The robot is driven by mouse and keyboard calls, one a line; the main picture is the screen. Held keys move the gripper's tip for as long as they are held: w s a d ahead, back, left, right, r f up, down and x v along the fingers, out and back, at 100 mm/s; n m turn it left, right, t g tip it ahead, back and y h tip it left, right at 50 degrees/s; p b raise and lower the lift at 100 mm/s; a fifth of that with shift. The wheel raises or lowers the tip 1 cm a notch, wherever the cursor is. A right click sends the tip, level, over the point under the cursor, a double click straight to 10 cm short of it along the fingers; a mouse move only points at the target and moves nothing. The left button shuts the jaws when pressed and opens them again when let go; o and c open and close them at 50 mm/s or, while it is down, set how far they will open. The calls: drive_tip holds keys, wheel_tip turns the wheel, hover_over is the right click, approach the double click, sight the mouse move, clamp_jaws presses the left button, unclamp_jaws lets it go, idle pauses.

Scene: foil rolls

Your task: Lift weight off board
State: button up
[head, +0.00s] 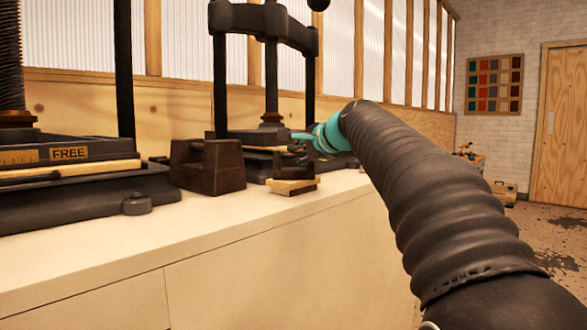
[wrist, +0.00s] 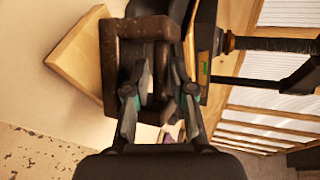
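The weight (wrist: 143,28) is a dark, rusty brown block with a frame-like handle, seen in the wrist view just ahead of my fingers. A pale wooden board (wrist: 72,55) shows beside and partly behind it. In the head view the board (head: 292,187) lies on the bench, with dark parts above it. My gripper (wrist: 159,72) has its two fingers on either side of a brown part of the weight. Whether they press on it I cannot tell. In the head view my gripper (head: 300,137) is small and partly hidden by my arm.
A dark notched block (head: 208,172) stands on the pale bench (head: 110,245), left of the board. A black press (head: 262,17) stands behind. Another press, with a FREE label (head: 68,153), stands at the left. The bench front is clear.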

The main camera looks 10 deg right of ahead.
drive_tip(key=shift+x, duration=0.8)
drive_tip(key=shift+c, duration=0.2)
clamp_jaws()
drive_tip(key=shift+r, duration=0.1)
drive_tip(key=shift+r, duration=0.1)
